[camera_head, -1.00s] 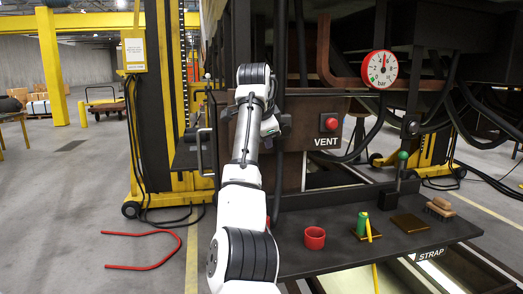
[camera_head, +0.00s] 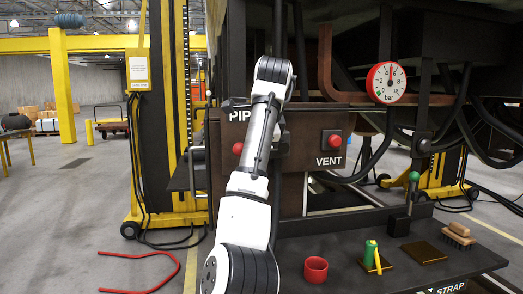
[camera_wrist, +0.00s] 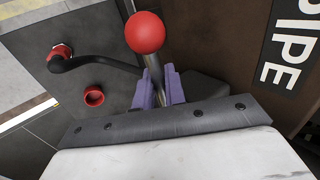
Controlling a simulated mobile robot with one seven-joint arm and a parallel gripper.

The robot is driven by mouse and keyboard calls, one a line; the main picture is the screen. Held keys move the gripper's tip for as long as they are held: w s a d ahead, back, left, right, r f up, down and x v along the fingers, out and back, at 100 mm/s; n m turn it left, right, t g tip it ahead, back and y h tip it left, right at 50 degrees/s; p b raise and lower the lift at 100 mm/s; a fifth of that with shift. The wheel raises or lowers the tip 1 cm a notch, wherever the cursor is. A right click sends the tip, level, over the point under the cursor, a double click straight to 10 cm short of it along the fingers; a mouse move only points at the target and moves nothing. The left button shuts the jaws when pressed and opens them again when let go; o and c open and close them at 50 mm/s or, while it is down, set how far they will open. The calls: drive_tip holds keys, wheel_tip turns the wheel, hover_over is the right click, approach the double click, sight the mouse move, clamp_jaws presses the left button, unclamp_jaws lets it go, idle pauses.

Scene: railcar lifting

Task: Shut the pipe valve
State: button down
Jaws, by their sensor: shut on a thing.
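The pipe valve shows in the wrist view as a red ball knob (camera_wrist: 145,32) on a metal stem beside a PIPE label (camera_wrist: 287,50). My gripper (camera_wrist: 160,90) is shut on the stem below the ball, with one purple finger on each side. In the head view a red knob (camera_head: 238,148) shows left of my arm, below the partly covered PIPE label (camera_head: 238,115). My gripper is hidden behind my arm there. The foot of the stem is hidden in the wrist view.
A VENT plate with a red knob (camera_head: 334,139) is right of my arm, below a round bar gauge (camera_head: 386,83). A dark shelf (camera_head: 335,250) holds a red cup (camera_head: 315,269), a green cylinder (camera_head: 370,254) and a brush (camera_head: 459,231). A bent red bar (camera_head: 145,287) lies on the floor.

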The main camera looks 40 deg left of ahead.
drive_tip(key=c, duration=1.5)
unclamp_jaws()
drive_tip(key=shift+c, duration=0.2)
drive_tip(key=shift+r, duration=0.1)
drive_tip(key=shift+s+d+r+b, duration=0.2)
drive_tip(key=shift+d+r+b, duration=0.05)
drive_tip(key=shift+r+b, duration=0.15)
drive_tip(key=p+v, duration=0.2)
drive_tip(key=v, duration=1)
drive_tip(key=shift+s+d+r, duration=0.15)
drive_tip(key=shift+d+r, duration=0.05)
drive_tip(key=shift+r, duration=0.1)
